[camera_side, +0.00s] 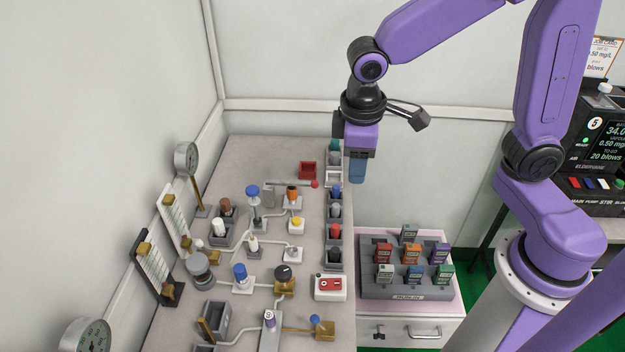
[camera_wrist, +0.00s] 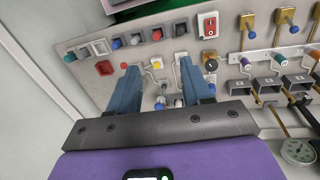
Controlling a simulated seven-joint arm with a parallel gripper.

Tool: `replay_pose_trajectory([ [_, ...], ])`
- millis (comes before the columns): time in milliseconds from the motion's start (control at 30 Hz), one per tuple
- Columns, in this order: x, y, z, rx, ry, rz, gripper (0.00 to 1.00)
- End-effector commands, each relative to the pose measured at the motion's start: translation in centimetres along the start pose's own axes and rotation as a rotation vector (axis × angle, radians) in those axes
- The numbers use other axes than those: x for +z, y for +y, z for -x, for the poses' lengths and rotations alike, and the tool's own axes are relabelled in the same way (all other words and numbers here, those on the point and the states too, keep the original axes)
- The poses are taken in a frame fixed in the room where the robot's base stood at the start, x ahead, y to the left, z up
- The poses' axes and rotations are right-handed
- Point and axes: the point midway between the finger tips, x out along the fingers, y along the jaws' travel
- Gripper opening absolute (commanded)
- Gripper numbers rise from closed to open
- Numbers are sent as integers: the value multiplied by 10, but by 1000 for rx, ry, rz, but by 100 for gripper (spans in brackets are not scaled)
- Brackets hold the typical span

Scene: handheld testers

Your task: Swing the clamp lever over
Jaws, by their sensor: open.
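The clamp lever (camera_side: 294,185) is a thin rod with a red ball at its right end, by a grey upright block (camera_side: 268,196) near the back of the bench. My gripper (camera_side: 357,181) hangs pointing down, to the right of the red ball and apart from it, past the row of grey holders. In the wrist view my gripper (camera_wrist: 158,65) has its two blue fingers spread wide with nothing held between them. A small red ball (camera_wrist: 123,65), which looks like the lever's end, shows beside the left fingertip there. The lever's rod is hard to make out in that view.
A red open box (camera_side: 308,170) stands behind the lever. A row of grey holders with coloured knobs (camera_side: 335,210) lines the bench's right edge. An orange-topped post (camera_side: 292,193) and a blue-topped valve (camera_side: 253,191) stand close in front. A meter rack (camera_side: 408,282) sits lower right.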

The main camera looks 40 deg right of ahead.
Motion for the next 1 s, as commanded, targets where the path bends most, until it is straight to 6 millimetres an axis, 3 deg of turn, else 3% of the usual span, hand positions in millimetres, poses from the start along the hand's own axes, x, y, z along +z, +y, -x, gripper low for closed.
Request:
replay_pose_trajectory([
  [33, -18, 9, -6, 18, -13, -41, 49],
  [200, -69, 43, -26, 80, -43, -175, 49],
  [400, -110, 82, -52, 144, -73, -312, 49],
  [600, -125, 103, -67, 178, -89, -381, 49],
  [767, -126, 107, -75, 182, -91, -392, 49],
  [1000, -120, 113, -110, 182, -96, -391, 49],
])
